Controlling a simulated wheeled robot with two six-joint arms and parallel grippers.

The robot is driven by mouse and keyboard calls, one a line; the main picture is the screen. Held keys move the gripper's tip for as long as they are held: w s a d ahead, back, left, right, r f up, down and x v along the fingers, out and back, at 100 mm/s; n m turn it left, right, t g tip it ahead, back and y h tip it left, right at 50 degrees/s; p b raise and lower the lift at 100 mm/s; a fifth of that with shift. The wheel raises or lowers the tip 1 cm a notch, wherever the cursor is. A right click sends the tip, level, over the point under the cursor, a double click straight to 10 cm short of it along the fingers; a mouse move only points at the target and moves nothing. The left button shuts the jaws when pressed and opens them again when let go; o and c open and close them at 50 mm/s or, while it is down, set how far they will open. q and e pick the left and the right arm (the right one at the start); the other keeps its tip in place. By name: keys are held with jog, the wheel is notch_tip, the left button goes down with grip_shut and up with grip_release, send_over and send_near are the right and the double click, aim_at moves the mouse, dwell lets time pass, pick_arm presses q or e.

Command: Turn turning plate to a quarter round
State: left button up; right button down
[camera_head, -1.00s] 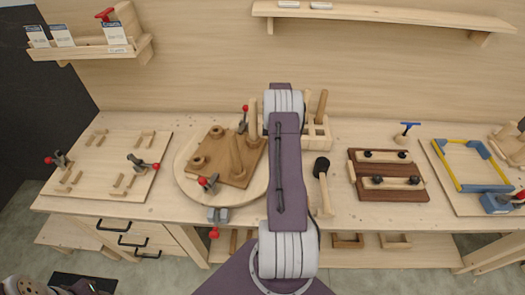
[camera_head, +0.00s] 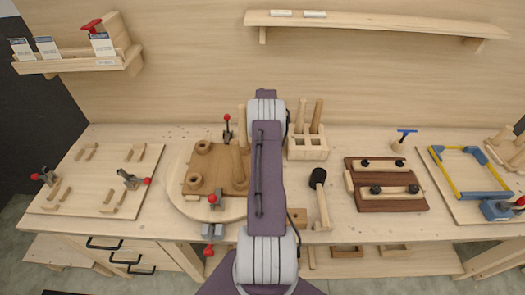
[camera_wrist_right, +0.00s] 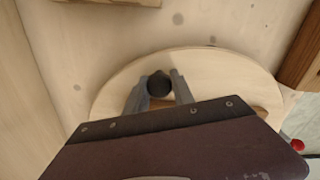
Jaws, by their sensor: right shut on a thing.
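The turning plate (camera_head: 175,188) is a round pale wooden disc on the bench, left of my right arm; its right part is hidden behind that arm. A brown board (camera_head: 215,178) with round posts lies on it, its edges roughly in line with the bench. Red-tipped clamps (camera_head: 227,130) (camera_head: 215,199) stand at the board's back and front. In the right wrist view, my right gripper (camera_wrist_right: 159,80) is shut on a dark round knob (camera_wrist_right: 160,84) over the plate (camera_wrist_right: 115,87). In the head view this grip is hidden. My left gripper is out of view.
A dark form (camera_head: 391,203) lies farther right. A board with clamps (camera_head: 58,203) is at the left. A grey clamp (camera_head: 213,232) sits at the bench's front edge.

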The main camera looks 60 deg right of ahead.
dwell(0.3)
jog(key=c, duration=1.1)
grip_release()
jog(key=shift+r, duration=0.35)
notch_tip(320, 180, up, 8)
jog(key=shift+r+b, duration=0.25)
jog(key=shift+b, duration=0.6)
